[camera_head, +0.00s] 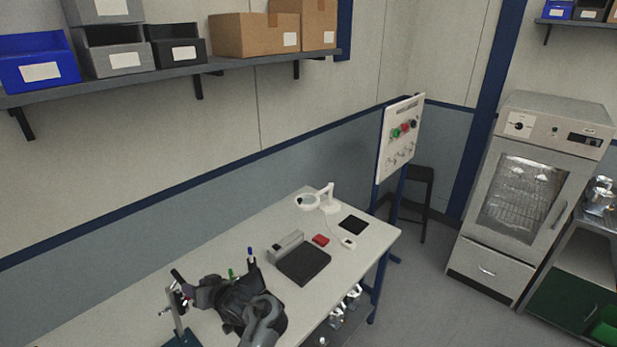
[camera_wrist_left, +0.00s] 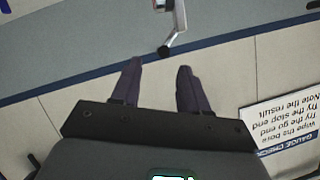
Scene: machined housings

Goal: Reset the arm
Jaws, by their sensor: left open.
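My left gripper (camera_head: 192,291) is over the near left part of the workbench (camera_head: 345,262), with its dark fingers toward the left. The left wrist view shows the same gripper (camera_wrist_left: 159,75) with its two dark fingers apart and nothing between them. A grey metal arm with a black knob (camera_wrist_left: 172,35) shows beyond the fingertips; I cannot tell its distance. My right gripper is in neither view.
A small stand (camera_head: 178,318) is close to my left gripper. A dark tray (camera_head: 303,263), a red block (camera_head: 321,240), a black pad (camera_head: 353,225) and a white lamp (camera_head: 318,199) occupy the bench's far part. A shelf (camera_head: 180,72) with bins and boxes hangs above.

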